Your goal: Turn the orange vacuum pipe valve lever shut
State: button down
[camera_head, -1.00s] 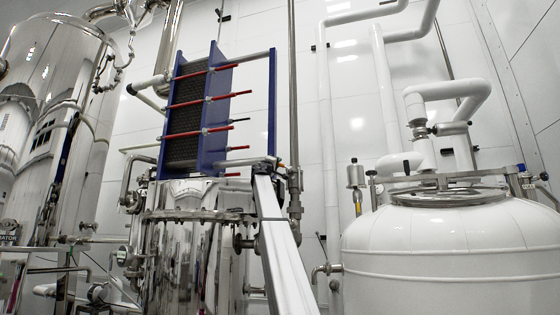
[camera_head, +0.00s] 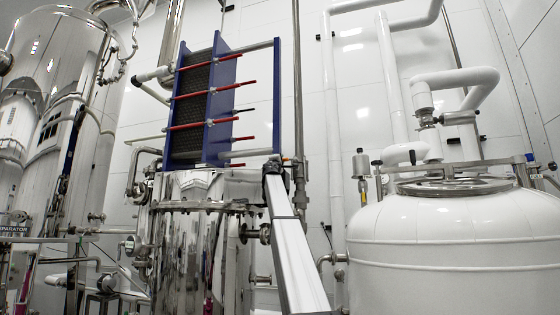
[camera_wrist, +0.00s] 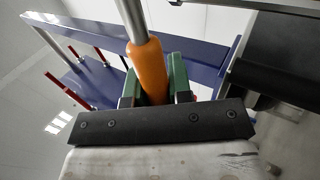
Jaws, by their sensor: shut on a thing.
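The orange valve lever (camera_wrist: 149,66) shows in the wrist view as an orange sleeve at the end of a grey metal rod. My gripper (camera_wrist: 157,84) is shut on this sleeve, with a green finger pad on each side. In the head view my gripper (camera_head: 273,166) is at the upper end of my white arm, just left of a vertical steel pipe (camera_head: 299,130). The lever and the valve body cannot be made out clearly there, being small and partly behind my arm.
A blue-framed plate heat exchanger (camera_head: 217,100) with red rods stands behind and left of my gripper. Below it is a polished steel vessel (camera_head: 185,250). A white domed tank (camera_head: 450,230) stands on the right. A large steel tank (camera_head: 50,110) is at the left.

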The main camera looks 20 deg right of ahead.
jog(key=shift+f, duration=0.1)
jog(key=c, duration=1)
grip_release()
jog(key=shift+c, duration=0.2)
jog(key=v, duration=1.1)
